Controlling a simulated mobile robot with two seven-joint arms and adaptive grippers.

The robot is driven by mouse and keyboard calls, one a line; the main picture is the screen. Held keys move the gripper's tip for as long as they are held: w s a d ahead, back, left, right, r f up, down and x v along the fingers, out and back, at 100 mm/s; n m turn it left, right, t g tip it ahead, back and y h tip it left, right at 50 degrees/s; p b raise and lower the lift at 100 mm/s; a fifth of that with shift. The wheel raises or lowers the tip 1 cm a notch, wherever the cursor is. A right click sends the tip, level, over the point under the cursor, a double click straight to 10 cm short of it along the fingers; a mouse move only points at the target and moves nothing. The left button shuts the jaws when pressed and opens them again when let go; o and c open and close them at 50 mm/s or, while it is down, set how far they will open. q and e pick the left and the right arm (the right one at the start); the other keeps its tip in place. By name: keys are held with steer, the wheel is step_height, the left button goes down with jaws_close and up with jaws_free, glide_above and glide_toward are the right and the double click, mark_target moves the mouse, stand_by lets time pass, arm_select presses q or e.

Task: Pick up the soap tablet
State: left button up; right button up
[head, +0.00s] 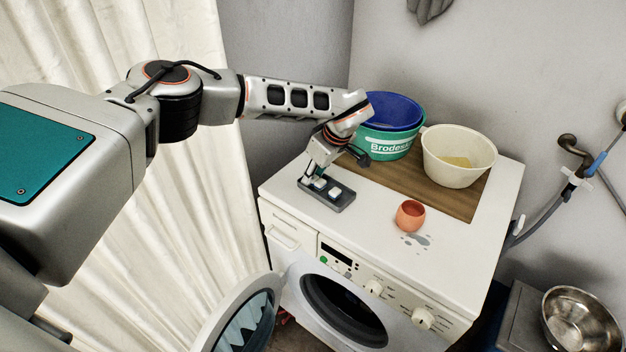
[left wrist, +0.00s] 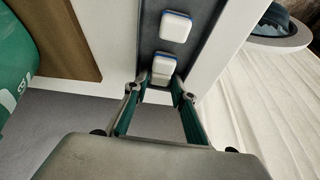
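Two white soap tablets with blue undersides lie on a narrow grey tray (head: 343,206) on the washing machine's top. One tablet (head: 336,192) lies clear in the tray; it also shows in the left wrist view (left wrist: 175,26). The other tablet (left wrist: 163,67) is nearer my left gripper (left wrist: 160,82). In the head view, the gripper (head: 318,182) points down over the tray's left part and partly hides this tablet. Its fingers are apart, one on each side of the tablet's near end. I cannot tell whether they touch it. My right gripper is not in view.
A blue-and-green bucket (head: 377,146) and a cream tub (head: 466,172) stand behind on a wooden board (head: 410,186). An orange cup (head: 410,215) stands right of the tray, near a small puddle (head: 416,240). The washing machine's round door (head: 240,318) is open below.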

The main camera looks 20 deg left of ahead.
arm_select(q)
steer(key=c, duration=0.5)
steer(key=shift+c, duration=0.2)
steer(key=shift+r, duration=0.1)
step_height(320, 180, up, 20)
stand_by(0.4)
